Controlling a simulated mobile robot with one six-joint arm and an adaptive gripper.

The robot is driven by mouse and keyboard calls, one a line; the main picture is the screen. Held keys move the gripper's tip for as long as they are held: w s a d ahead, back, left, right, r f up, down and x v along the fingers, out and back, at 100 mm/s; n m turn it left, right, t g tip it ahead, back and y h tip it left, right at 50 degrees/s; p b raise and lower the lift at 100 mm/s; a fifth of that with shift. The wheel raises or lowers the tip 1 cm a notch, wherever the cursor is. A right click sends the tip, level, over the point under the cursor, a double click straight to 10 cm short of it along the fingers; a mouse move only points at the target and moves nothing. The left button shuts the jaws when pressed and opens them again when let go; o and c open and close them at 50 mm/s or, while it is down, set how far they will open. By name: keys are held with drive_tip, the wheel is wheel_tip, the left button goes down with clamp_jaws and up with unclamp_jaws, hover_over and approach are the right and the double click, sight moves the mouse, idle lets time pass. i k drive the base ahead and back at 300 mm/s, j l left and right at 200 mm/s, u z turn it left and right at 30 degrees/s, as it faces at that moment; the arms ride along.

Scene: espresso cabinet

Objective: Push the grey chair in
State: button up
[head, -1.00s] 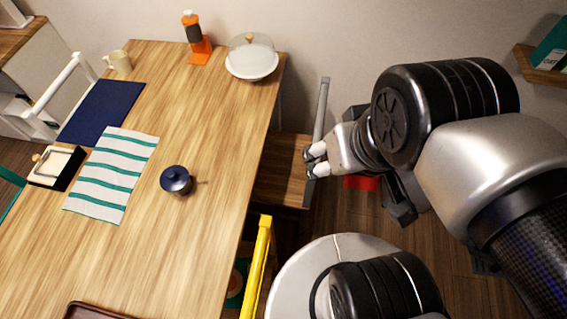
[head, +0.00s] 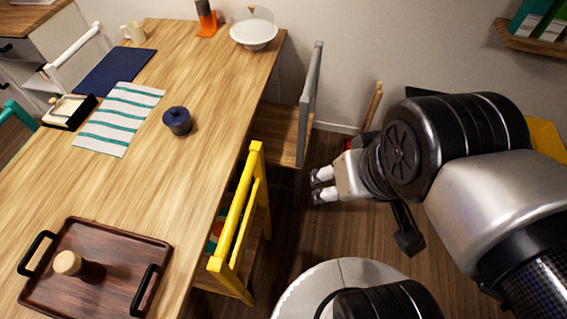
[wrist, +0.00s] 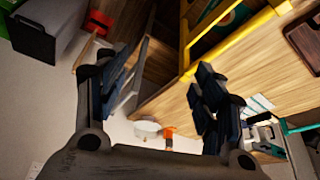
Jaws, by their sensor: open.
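The grey chair has a grey back (head: 310,100) and a wooden seat (head: 281,134). It stands at the table's right side, its seat partly under the tabletop and its back out from the edge. In the wrist view its grey back (wrist: 130,90) runs beside the left finger. My gripper (head: 315,187) is open and empty, low and to the right of the chair's near end in the head view. A small gap of floor shows between them there. In the wrist view the fingers (wrist: 165,92) are spread wide. The chair's legs are mostly hidden.
The wooden table (head: 205,85) fills the left. A yellow chair (head: 240,215) stands nearer me on the same side. A tray (head: 95,255), blue pot (head: 177,120) and cake stand (head: 254,35) are on the table. A wall shelf (head: 535,42) is upper right. Floor (head: 330,225) is clear below my gripper.

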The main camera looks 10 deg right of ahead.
sight(285, 131)
drive_tip(key=k, duration=0.2)
drive_tip(key=i+l+u, duration=0.35)
drive_tip(key=i+l, duration=0.2)
drive_tip(key=i+l+u, duration=0.35)
drive_tip(key=l, duration=0.4)
drive_tip(key=i+l+u, duration=0.15)
drive_tip(key=i+l, duration=0.15)
drive_tip(key=i+l+u, duration=0.2)
drive_tip(key=l, duration=0.35)
